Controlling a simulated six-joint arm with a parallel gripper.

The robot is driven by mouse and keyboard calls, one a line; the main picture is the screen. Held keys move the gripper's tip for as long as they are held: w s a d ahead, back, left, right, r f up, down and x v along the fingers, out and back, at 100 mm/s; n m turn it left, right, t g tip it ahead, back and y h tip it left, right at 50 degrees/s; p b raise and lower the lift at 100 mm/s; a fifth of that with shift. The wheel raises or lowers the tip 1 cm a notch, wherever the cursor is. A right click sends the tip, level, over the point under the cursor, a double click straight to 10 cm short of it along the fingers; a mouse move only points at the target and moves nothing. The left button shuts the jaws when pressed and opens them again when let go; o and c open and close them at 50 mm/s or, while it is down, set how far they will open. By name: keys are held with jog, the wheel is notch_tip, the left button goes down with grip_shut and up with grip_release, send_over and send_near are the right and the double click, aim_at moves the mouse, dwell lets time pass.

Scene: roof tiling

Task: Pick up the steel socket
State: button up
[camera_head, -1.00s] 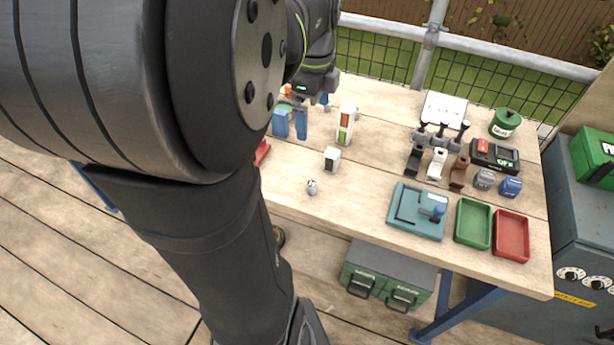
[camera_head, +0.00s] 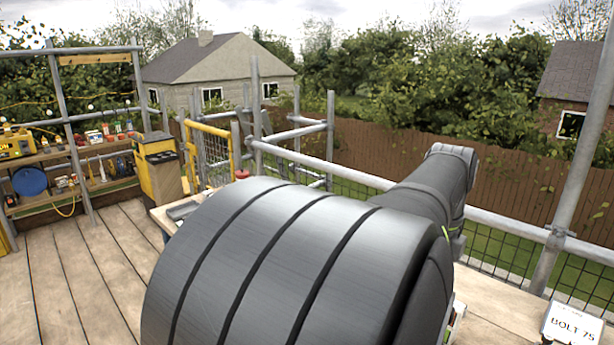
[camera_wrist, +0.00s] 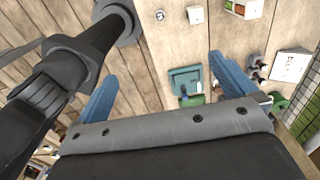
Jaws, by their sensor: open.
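The steel socket (camera_wrist: 160,15) is a small grey round piece on the wooden bench, near the top edge of the wrist view. It stands just left of a white block (camera_wrist: 195,14). My gripper (camera_wrist: 162,70) is open, its two blue fingers spread wide with nothing seen between them but bench planks and a teal tray farther off. The socket lies beyond the fingertips, apart from them. In the head view my arm hides most of the bench, and neither socket nor gripper shows there.
The teal tray (camera_wrist: 184,76) lies near the right finger. Dark holders (camera_wrist: 255,68), a white sign (camera_wrist: 292,63) and a white labelled box (camera_wrist: 243,7) stand to the right. In the head view a BOLT 75 sign (camera_head: 572,325) and a scaffold rail (camera_head: 330,168) show.

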jog(key=c, duration=1.1)
jog(key=shift+f, duration=0.1)
notch_tip(320, 180, down, 32)
jog(key=n, duration=1.2)
jog(key=shift+f, duration=0.1)
